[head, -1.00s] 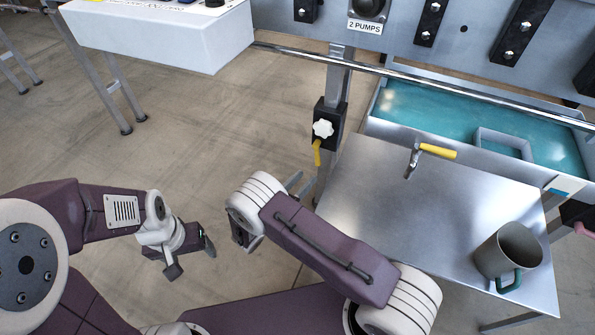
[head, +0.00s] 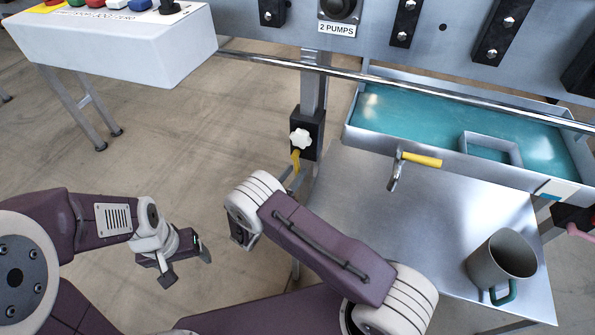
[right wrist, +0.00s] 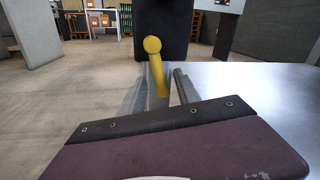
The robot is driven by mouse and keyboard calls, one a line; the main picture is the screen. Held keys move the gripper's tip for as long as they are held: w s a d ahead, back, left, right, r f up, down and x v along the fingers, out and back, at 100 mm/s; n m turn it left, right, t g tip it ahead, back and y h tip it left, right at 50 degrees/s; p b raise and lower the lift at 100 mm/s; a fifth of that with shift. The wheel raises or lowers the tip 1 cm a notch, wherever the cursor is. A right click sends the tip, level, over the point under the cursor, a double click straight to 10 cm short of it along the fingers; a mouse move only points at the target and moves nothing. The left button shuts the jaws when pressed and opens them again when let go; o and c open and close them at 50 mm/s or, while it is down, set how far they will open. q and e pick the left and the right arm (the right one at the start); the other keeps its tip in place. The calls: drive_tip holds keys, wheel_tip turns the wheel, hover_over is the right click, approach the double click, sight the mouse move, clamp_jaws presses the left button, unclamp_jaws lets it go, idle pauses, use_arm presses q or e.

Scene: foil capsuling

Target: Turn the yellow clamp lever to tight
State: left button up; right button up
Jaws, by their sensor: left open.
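The yellow clamp lever (head: 296,157) hangs down below a white star knob (head: 300,139) on a black clamp block (head: 311,124), fixed to a grey metal post. In the right wrist view the lever (right wrist: 155,68) stands ahead with its round end up, between the two finger shapes. My right gripper (head: 295,179) is mostly hidden behind its own arm in the head view, its fingertips near the lever's low end. Its fingers (right wrist: 162,92) look apart, with a gap beside the lever; contact is unclear. My left gripper (head: 186,265) is open and empty over the floor.
A steel table (head: 430,225) with a grey mug (head: 502,258) lies to the right. A second yellow handle (head: 421,160) sits on a metal fitting at its back edge. A teal water trough (head: 420,122) and a chrome rail (head: 400,82) are behind. Open floor is at left.

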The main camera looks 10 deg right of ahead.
clamp_jaws()
idle(1.3)
